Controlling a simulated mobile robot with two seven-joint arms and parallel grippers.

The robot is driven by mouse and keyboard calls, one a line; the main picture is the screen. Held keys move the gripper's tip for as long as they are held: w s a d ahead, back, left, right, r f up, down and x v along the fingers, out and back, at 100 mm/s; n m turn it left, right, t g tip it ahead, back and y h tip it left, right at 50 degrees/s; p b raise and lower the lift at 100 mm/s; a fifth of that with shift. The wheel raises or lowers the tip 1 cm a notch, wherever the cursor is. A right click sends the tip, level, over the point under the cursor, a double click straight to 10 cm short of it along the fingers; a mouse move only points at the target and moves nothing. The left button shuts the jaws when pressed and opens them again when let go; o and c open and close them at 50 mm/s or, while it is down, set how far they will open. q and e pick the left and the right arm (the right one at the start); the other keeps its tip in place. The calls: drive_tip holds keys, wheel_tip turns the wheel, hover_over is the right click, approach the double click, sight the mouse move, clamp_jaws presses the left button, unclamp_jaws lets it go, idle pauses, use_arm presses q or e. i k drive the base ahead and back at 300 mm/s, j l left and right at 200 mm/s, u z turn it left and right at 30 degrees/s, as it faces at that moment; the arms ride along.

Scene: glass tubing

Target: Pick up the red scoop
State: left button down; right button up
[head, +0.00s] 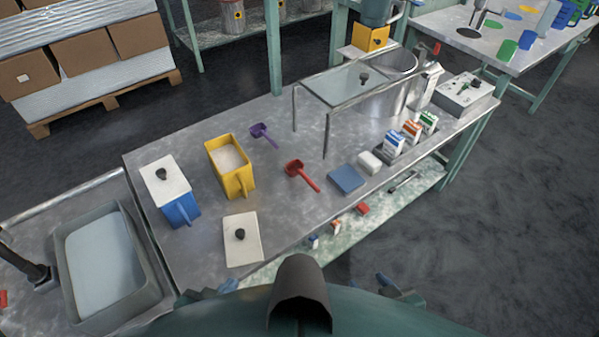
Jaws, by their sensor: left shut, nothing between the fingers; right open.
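The red scoop (295,169) lies on the metal worktop near its middle, its bowl to the upper left and its handle pointing to the lower right. Nothing holds it. My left gripper (209,293) shows only in part at the bottom edge, shut and empty, below and left of the scoop. My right gripper (400,291) also shows only in part at the bottom edge, open and empty, below and right of the scoop. Both are well apart from it. My body hides much of both arms.
A purple scoop (262,132), a yellow bin (239,180) and a blue bin (181,212) stand left of the red scoop. A blue pad (347,180) lies just right of it. A glass-topped stand (326,135) rises behind. A white lid (243,250) lies nearer me.

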sight(295, 167)
drive_tip(key=l+u, duration=0.15)
drive_tip(key=u, duration=0.55)
drive_tip(key=l+u, duration=0.4)
drive_tip(key=k+l+u, duration=0.2)
drive_tip(key=l+u, duration=0.2)
drive_tip(key=l, duration=0.15)
drive_tip(key=k+l+u, duration=0.1)
drive_tip(key=l, duration=0.25)
drive_tip(key=k+l+u, duration=0.1)
drive_tip(key=l, duration=0.25)
drive_tip(key=k+l+u, duration=0.15)
drive_tip(key=k+l, duration=0.1)
drive_tip(key=l, duration=0.35)
drive_tip(key=k+l, duration=0.15)
drive_tip(key=l, duration=0.25)
drive_tip(key=k+l, duration=0.1)
drive_tip(key=l, duration=0.35)
drive_tip(key=i+l, duration=0.55)
drive_tip(key=l, duration=0.1)
